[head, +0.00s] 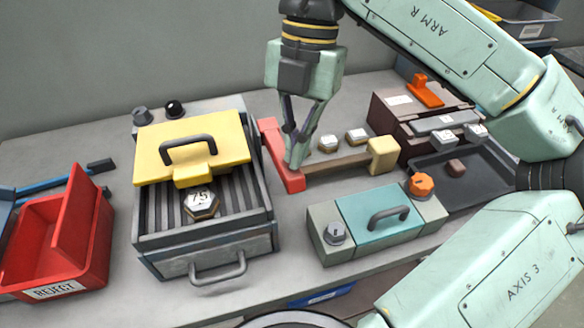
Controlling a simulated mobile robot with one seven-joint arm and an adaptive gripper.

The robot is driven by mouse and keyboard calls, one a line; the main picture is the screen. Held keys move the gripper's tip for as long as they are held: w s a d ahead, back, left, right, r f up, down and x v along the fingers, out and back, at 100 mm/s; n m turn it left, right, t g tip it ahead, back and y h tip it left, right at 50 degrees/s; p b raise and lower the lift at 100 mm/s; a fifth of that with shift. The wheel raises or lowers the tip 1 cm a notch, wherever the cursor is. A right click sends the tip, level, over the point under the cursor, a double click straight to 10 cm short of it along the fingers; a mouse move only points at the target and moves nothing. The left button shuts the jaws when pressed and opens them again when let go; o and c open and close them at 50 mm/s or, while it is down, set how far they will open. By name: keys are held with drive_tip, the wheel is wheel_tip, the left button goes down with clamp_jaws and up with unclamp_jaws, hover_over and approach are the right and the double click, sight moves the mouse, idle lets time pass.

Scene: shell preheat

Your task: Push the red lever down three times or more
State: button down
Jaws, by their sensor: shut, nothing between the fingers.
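A long red bar (269,141) lies in the middle of the table, right of the grill-like unit, its near end toward me. An orange-red lever-shaped piece (425,91) stands on top of a dark brown box (393,116) at the back right. I cannot tell for certain which of the two is the red lever. My gripper (294,164) is shut and empty, pointing down at the near end of the red bar. Its fingertips hide part of the bar; whether they touch it I cannot tell.
A brown strip with a cream block (383,155) runs right from the red bar. A yellow-lidded unit (218,135) holds a piece marked 75. A teal-lidded box (360,222) stands in front. A red REJECT bin (60,265) is at left, a dark tray (490,190) at right.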

drive_tip(key=shift+f, duration=0.35)
drive_tip(key=b+x, duration=0.2)
drive_tip(key=w+b+x, duration=0.1)
drive_tip(key=x, duration=0.1)
drive_tip(key=shift+s+d+f+b, duration=0.1)
drive_tip(key=shift+d+f+b, duration=0.1)
drive_tip(key=shift+b, duration=0.2)
drive_tip(key=shift+r, duration=0.15)
drive_tip(key=w+d+r+p, duration=0.1)
drive_tip(key=w+r, duration=0.3)
drive_tip(key=r, duration=0.4)
drive_tip(key=shift+w+d, duration=0.25)
drive_tip(key=shift+d, duration=0.1)
drive_tip(key=shift+r, duration=0.1)
idle(0.4)
